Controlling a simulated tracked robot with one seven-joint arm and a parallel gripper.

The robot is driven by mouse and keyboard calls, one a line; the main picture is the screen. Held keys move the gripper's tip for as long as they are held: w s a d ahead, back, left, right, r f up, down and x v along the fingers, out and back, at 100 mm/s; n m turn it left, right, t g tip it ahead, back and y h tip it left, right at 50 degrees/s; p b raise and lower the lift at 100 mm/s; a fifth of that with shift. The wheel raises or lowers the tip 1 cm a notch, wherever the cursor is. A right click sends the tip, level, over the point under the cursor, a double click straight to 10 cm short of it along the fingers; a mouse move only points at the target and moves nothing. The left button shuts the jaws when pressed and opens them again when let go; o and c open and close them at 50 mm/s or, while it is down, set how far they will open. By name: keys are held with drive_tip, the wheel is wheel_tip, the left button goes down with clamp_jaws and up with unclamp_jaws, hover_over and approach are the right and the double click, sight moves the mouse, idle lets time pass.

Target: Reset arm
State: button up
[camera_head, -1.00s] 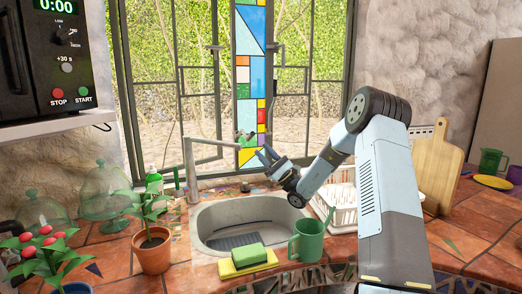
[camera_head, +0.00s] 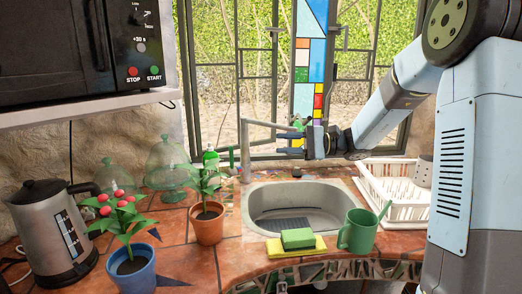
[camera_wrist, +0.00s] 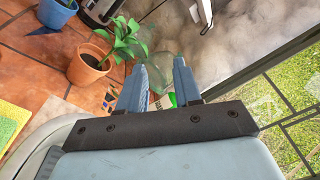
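My gripper (camera_head: 284,143) shows in the head view above and behind the sink, its fingers pointing left toward the tap. In the wrist view my gripper (camera_wrist: 158,82) has its two dark blue fingers apart, with nothing held between them. My arm reaches in from the right side of the head view and bends down to the wrist in front of the window.
The tap (camera_head: 245,145) stands close left of the fingers. Around the sink (camera_head: 330,193) are a green mug (camera_head: 357,235), sponges (camera_head: 298,239), dish rack (camera_head: 400,205) and potted plants (camera_head: 207,226). A kettle (camera_head: 50,225) and microwave (camera_head: 80,50) are left.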

drive_tip(key=s+d+f+n+h, duration=0.1)
drive_tip(key=s+n+h, duration=0.1)
drive_tip(key=s+h, duration=0.5)
drive_tip(key=s+d+f+n+h, duration=0.1)
drive_tip(key=s+h, duration=0.2)
drive_tip(key=s, duration=0.7)
drive_tip(key=s+d+n+t+h, duration=0.3)
drive_tip(key=s+d+t+h, duration=0.3)
drive_tip(key=s+d, duration=0.6)
drive_tip(key=shift+d+r+h, duration=0.45)
drive_tip(key=shift+d+h, duration=0.6)
drive_tip(key=shift+h, duration=0.05)
drive_tip(key=shift+s, duration=0.1)
